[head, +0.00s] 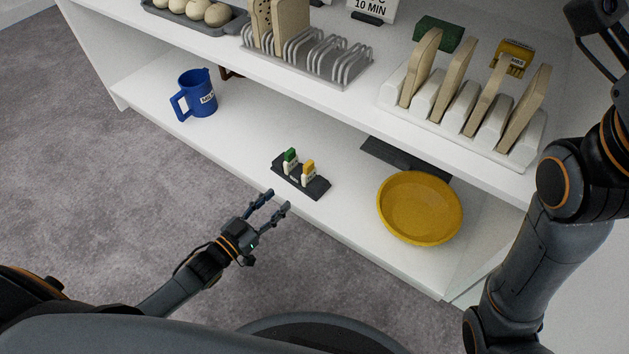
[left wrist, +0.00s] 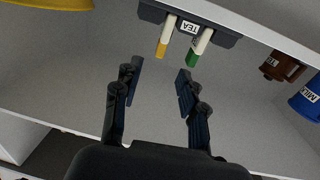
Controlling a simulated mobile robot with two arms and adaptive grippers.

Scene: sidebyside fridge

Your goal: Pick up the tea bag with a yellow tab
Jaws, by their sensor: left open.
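The tea bag with a yellow tab (head: 308,171) stands in a small dark holder (head: 316,188) on the lower shelf. A tea bag with a green tab (head: 290,160) stands beside it in the same holder. My left gripper (head: 279,201) is open and empty, just in front of the holder at the shelf's front edge. In the left wrist view the yellow-tab tea bag (left wrist: 164,42) and the green-tab one (left wrist: 197,52) lie beyond the open fingers (left wrist: 158,85), apart from them. My right gripper (head: 609,25) shows only in part at the upper right.
A blue milk mug (head: 196,94) stands left on the lower shelf. A yellow bowl (head: 420,208) stands to the right of the holder. The upper shelf (head: 350,90) with racks of bread overhangs behind. A brown container (left wrist: 281,66) shows in the left wrist view.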

